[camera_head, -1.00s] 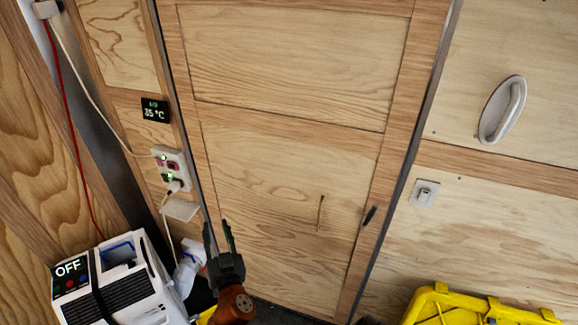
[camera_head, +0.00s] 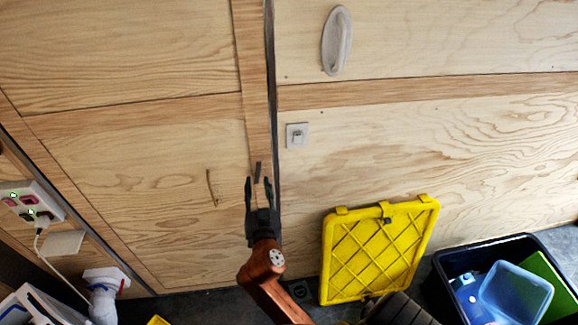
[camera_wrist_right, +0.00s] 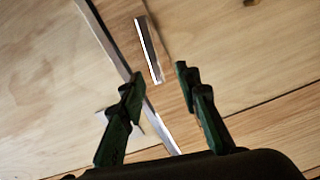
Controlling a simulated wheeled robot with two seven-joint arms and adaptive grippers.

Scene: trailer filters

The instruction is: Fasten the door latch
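The closed wooden door (camera_head: 140,150) fills the left of the head view. A small dark latch bar (camera_head: 257,170) sits on its right edge strip; in the right wrist view the bar (camera_wrist_right: 149,50) is tilted, with a bright metal edge. A square plate with a small catch (camera_head: 297,136) is on the wall right of the door gap. My right gripper (camera_head: 258,183) is open and empty, its fingertips just below the bar in the picture. In the wrist view the bar lies ahead, between the fingertip lines; contact is not visible. My left gripper is out of view.
A thin brass handle (camera_head: 211,187) is on the door. A pale oval grip (camera_head: 336,42) is on the upper wall. A yellow lid (camera_head: 380,250) leans on the wall, beside a dark crate (camera_head: 445,268). A power strip (camera_head: 32,203) is at left.

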